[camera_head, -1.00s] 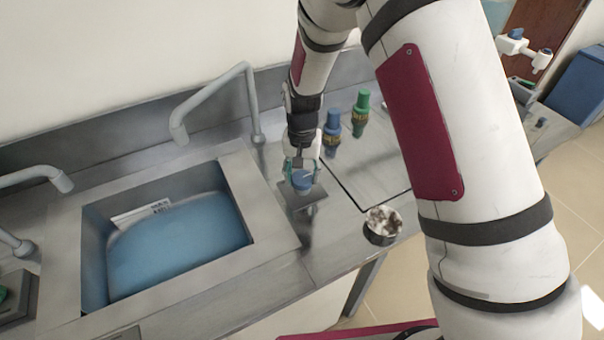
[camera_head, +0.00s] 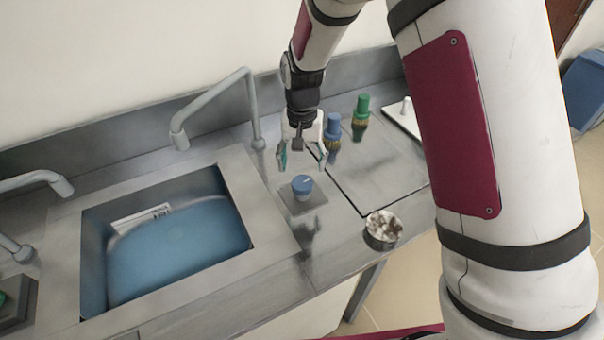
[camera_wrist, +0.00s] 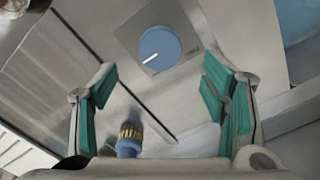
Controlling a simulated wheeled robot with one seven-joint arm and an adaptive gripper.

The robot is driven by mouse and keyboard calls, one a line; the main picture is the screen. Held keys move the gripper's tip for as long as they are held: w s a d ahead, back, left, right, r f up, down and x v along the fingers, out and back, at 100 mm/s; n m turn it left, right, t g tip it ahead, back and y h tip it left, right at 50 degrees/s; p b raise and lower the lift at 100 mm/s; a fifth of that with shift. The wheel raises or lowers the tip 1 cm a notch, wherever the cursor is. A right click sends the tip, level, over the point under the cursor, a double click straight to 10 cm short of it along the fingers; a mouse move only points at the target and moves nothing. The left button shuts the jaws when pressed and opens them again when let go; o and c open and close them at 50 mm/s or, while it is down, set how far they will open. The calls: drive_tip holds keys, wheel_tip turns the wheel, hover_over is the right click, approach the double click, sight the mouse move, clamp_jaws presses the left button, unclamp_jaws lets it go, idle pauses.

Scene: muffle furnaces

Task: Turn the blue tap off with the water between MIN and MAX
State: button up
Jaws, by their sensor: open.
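The blue tap knob (camera_head: 302,186) stands on a square grey plate on the counter, right of the sink. In the wrist view the knob (camera_wrist: 160,48) shows a white pointer line toward its lower left. My gripper (camera_head: 301,160) is open and empty, above and behind the knob, apart from it. Its teal finger pads (camera_wrist: 165,95) are spread wide in the wrist view. Blue water (camera_head: 180,245) fills part of the sink (camera_head: 268,250). A white level label (camera_head: 140,217) is on the sink's back wall, partly at the water line; its marks are too small to read. A grey spout (camera_head: 215,97) arches over the sink; no stream is visible.
A blue bottle-shaped brush (camera_head: 333,127) and a green one (camera_head: 362,106) stand behind my gripper to the right. A round container (camera_head: 382,232) with brown-white contents sits near the counter's front edge. Another spout (camera_head: 38,182) is at the left.

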drive_tip(key=shift+r, duration=2.65)
wheel_tip(320, 180, up, 11)
drive_tip(key=t, duration=0.1)
hover_over(303, 182)
drive_tip(key=s+d, duration=0.5)
drive_tip(key=s+d+r+n+t, duration=0.1)
drive_tip(key=s+d+r+t, duration=0.1)
drive_tip(key=s+d+r, duration=0.35)
drive_tip(key=s+d+r+t, duration=0.1)
drive_tip(key=s+r, duration=0.1)
drive_tip(key=s, duration=0.6)
drive_tip(key=s+d+r+n+t, duration=0.1)
drive_tip(key=s+d, duration=0.1)
drive_tip(key=s, duration=0.6)
drive_tip(key=shift+d+r, duration=0.3)
drive_tip(key=shift+r, duration=0.1)
